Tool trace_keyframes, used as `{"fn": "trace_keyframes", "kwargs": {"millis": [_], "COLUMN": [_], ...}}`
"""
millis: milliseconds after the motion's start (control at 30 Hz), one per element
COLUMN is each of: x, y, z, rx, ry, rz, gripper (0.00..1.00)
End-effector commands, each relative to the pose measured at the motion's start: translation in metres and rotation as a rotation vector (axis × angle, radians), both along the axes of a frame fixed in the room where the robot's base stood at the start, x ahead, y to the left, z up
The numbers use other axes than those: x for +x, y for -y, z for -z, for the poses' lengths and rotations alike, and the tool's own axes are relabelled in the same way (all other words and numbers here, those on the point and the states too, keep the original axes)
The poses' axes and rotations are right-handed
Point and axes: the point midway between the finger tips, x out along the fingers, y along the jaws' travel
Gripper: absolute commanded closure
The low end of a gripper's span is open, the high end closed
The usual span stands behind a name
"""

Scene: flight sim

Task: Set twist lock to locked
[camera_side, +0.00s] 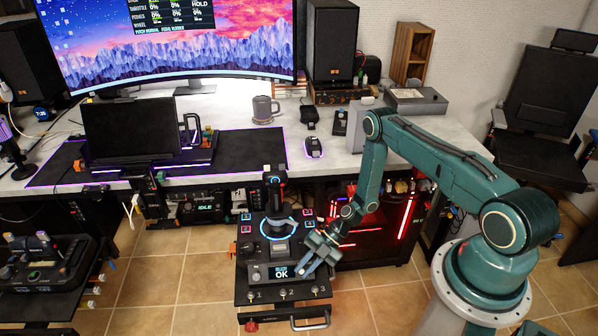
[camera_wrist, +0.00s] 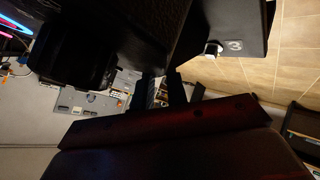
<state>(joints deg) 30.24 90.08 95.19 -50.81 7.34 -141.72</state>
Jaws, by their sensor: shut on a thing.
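The black control panel (camera_side: 243,289) stands in front of the desk, with a joystick (camera_side: 274,190) in a lit blue ring and a small display (camera_side: 281,272) reading OK. My gripper (camera_side: 308,264) points down at the right side of the panel, beside the display. In the wrist view its dark fingers (camera_wrist: 163,89) are close together on a dark part, which appears to be the twist lock. The lock is hidden by the fingers and shadow, so its position cannot be read.
Toggle switches (camera_side: 284,292) numbered 1 to 3 line the panel's front. Switch 3 (camera_wrist: 212,48) is close by in the wrist view. A handle bar (camera_side: 310,319) is below the front edge. A red-lit computer case (camera_side: 375,246) stands behind my gripper.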

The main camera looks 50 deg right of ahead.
Motion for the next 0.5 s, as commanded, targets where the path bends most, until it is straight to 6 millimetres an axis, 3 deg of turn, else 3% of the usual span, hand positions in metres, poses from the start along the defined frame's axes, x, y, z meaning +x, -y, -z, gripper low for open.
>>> {"fn": "trace_keyframes", "kwargs": {"millis": [500], "x": [-0.018], "y": [0.020], "z": [0.000], "rx": [-0.001], "ry": [-0.001], "rz": [0.003], "gripper": [1.00]}}
